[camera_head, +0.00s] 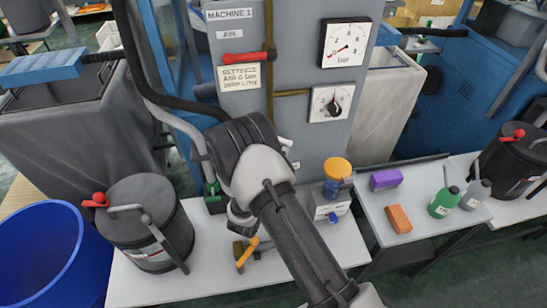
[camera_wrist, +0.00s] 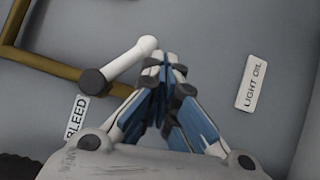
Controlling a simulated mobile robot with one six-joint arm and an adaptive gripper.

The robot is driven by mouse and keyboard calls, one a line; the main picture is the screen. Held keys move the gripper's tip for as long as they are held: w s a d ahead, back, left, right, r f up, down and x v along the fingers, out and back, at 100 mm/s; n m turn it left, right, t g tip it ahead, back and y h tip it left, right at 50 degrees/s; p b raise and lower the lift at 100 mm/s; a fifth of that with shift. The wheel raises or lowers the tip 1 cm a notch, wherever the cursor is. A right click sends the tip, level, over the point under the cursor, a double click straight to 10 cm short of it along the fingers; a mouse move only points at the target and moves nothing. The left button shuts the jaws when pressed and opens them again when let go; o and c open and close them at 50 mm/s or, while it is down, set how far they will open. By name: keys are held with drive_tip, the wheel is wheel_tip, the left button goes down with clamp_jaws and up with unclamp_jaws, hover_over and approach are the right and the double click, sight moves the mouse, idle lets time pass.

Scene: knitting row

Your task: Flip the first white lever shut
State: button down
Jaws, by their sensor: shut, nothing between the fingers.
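A white lever (camera_wrist: 130,62) with a dark round pivot shows in the wrist view, left of centre. It slants up to the right from its pivot on the grey panel, above a BLEED label (camera_wrist: 76,117). My gripper (camera_wrist: 165,66) is shut and empty, its fingertips just right of the lever's rounded tip. I cannot tell whether they touch. In the head view, my wrist and arm cover the lower part of the grey machine cabinet (camera_head: 297,50), and my fingers are hidden behind them.
The cabinet carries a red lever (camera_head: 246,58) and gauges (camera_head: 346,45). Below stand a dark canister (camera_head: 140,215), a blue tub (camera_head: 45,255) and a yellow-handled valve (camera_head: 247,254). A LIGHT OIL label (camera_wrist: 251,82) sits right of my fingers. Bottles (camera_head: 443,202) stand on the right bench.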

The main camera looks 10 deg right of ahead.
drive_tip(key=shift+d+r+n+t+h+b, duration=0.2)
drive_tip(key=shift+d+r+n+b, duration=0.2)
drive_tip(key=shift+d+b, duration=0.2)
drive_tip(key=shift+d+r+n+t+h+b, duration=0.1)
drive_tip(key=shift+d+r+n+t+b, duration=0.1)
drive_tip(key=shift+d+r+n+b, duration=0.4)
drive_tip(key=shift+d+f, duration=0.1)
drive_tip(key=shift+f, duration=0.05)
idle(0.9)
